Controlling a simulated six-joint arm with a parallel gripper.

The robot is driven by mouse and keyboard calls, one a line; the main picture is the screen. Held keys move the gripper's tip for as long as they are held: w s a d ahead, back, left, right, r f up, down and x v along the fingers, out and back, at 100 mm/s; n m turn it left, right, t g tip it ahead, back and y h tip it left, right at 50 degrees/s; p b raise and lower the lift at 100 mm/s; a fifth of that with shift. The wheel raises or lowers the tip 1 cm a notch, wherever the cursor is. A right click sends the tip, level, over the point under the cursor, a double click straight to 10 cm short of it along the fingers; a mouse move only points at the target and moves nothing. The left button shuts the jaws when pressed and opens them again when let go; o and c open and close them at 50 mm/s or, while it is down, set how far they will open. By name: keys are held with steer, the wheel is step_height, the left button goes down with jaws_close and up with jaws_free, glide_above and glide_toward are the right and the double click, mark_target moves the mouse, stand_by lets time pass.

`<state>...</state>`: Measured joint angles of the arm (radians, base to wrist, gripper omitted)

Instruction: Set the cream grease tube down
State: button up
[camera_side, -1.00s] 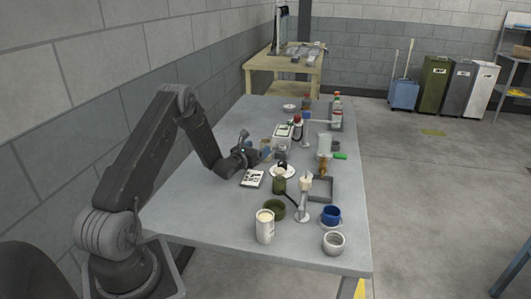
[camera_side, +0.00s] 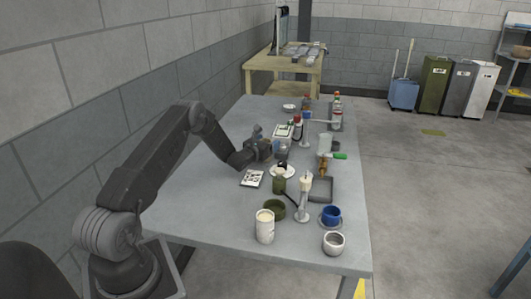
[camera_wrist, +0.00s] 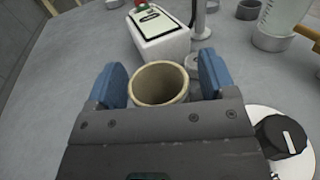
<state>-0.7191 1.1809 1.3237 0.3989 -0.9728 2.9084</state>
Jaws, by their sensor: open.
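A cream cylinder (camera_side: 306,183) stands upright at the top of a grey stand near the front right of the table in the side view; it looks like the cream grease tube, but is too small to be sure. My gripper (camera_wrist: 158,88) is open, low over the table's middle left. Its blue fingers stand on either side of a tan, open-topped round cup (camera_wrist: 160,82). I cannot tell whether they touch it. The lower part of the cup is hidden by the gripper body.
A white box with a panel (camera_wrist: 158,35) is just beyond the cup. A white plate with a black knob (camera_wrist: 282,136) lies close at right. A white canister (camera_side: 264,228), green dish (camera_side: 274,211) and blue cup (camera_side: 331,214) are in front. The left table area is clear.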

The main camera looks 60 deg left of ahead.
steer(key=shift+c, duration=0.2)
steer(key=c, duration=1)
steer(key=shift+r, duration=0.15)
